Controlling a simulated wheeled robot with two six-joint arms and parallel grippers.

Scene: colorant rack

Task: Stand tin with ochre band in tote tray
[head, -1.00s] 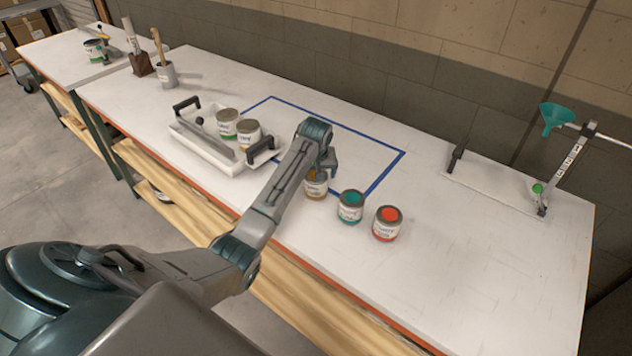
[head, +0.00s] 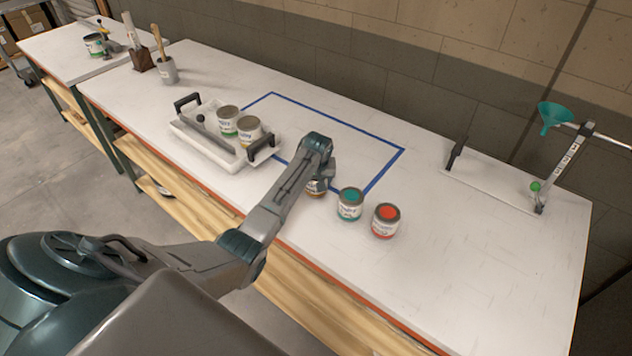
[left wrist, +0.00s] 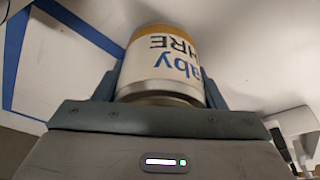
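The tin with the ochre band (left wrist: 162,58) fills the middle of the left wrist view, its label upside down there. In the head view only its lower part (head: 316,188) shows beneath my left gripper (head: 320,176); the lid is hidden. In the left wrist view the fingers of my left gripper (left wrist: 160,88) lie close along both sides of the tin, with no clear gap. The white tote tray (head: 205,151), with black handles, stands to the left on the bench and holds two grey-lidded tins (head: 228,121) (head: 249,131). My right gripper is out of view.
A blue tape outline (head: 345,124) marks mostly clear bench behind. A teal funnel (head: 556,116) on a stand is at the far right.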

